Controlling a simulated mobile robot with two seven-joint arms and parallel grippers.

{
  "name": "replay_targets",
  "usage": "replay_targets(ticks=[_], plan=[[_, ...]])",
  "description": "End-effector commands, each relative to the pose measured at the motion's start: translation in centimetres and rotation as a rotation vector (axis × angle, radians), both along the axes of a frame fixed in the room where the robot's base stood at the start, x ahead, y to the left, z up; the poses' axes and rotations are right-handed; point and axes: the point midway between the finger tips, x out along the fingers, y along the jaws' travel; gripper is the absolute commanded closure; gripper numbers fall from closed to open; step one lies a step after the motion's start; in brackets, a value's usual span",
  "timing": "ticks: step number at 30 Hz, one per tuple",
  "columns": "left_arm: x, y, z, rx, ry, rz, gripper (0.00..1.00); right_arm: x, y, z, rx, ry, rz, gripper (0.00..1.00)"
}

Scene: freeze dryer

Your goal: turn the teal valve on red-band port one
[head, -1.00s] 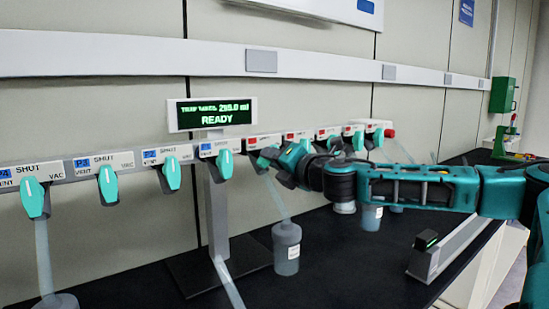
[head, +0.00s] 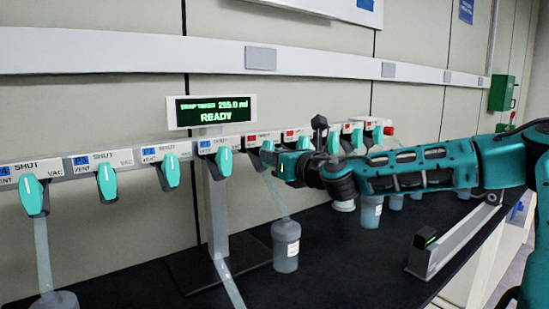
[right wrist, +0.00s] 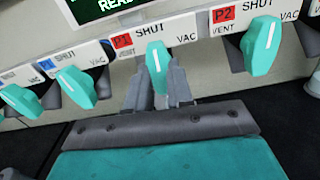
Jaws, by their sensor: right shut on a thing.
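The teal valve on red-band port one (right wrist: 157,68) sits under the red P1 label in the right wrist view, its handle hanging roughly straight down below the SHUT mark. My right gripper (right wrist: 160,92) is shut on this valve, one grey finger on each side of the handle. In the head view my right gripper (head: 272,162) reaches the rail from the right and hides part of the valve. My left gripper is not in view.
The red P2 valve (right wrist: 263,46) is close on the right, and blue-label valves (right wrist: 76,88) are on the left. A display (head: 212,112) reads READY above the rail. A grey bench device (head: 450,240) lies under my right arm.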

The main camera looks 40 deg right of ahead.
Motion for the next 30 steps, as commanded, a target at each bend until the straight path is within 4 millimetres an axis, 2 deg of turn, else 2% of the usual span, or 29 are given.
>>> replay_targets(ticks=[7,21,22,29,30], plan=[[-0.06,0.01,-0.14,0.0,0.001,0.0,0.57,0.01,-0.06,0.15,-0.063,0.003,-0.002,1.0],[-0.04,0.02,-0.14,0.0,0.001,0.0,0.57,0.01,-0.07,0.18,-0.072,0.004,-0.002,1.0],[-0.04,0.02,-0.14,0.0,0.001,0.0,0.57,0.01,-0.08,0.17,-0.071,0.004,-0.002,0.76],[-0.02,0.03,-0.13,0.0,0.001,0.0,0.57,0.0,-0.05,0.1,-0.071,0.006,-0.001,0.54],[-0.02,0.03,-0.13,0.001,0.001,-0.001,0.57,0.0,-0.05,0.09,-0.07,0.006,-0.001,0.53]])
